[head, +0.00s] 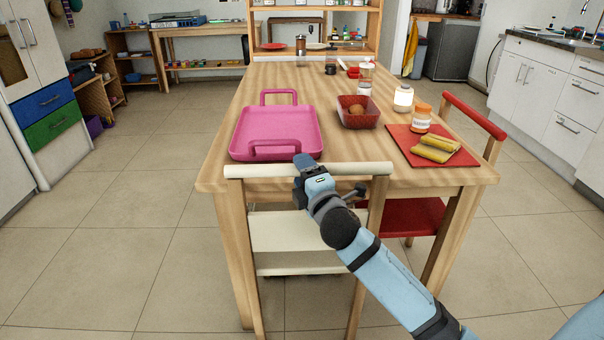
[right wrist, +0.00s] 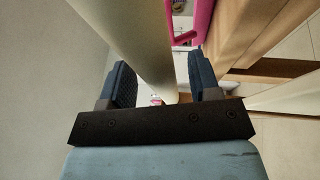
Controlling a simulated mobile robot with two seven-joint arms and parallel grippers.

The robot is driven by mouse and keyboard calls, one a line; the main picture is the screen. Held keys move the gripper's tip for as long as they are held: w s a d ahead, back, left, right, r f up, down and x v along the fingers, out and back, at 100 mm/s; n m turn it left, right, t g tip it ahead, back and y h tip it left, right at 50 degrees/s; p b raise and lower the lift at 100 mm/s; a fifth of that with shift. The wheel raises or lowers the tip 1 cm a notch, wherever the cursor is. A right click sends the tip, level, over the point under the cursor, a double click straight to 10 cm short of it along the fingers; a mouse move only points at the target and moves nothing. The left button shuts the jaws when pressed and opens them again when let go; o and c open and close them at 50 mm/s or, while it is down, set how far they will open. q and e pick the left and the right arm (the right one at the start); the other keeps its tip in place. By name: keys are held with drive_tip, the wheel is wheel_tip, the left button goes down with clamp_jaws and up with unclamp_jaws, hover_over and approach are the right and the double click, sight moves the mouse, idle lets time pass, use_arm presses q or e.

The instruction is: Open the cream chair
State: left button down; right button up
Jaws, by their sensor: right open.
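The cream chair stands at the near end of the wooden table, with its cream top rail (head: 350,169) close to the table's front edge and its pale lower slat (head: 280,226) below. My right gripper (head: 304,163) is at the middle of the top rail. In the right wrist view the cream rail (right wrist: 130,35) runs between the two dark fingers of my right gripper (right wrist: 158,75). The fingers are apart, with a gap on each side of the rail. The chair's seat is mostly hidden under the table and behind my arm. My left gripper is not in view.
The wooden table (head: 270,85) holds a pink tray (head: 240,130), a red bowl (head: 358,118), jars and a red board (head: 395,145) with yellow items. A red chair (head: 470,112) stands at its right side. The tiled floor (head: 120,260) to the left is clear.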

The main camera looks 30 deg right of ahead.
drive_tip(key=shift+w, duration=0.35)
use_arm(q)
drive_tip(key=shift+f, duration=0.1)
use_arm(e)
drive_tip(key=shift+r, duration=0.1)
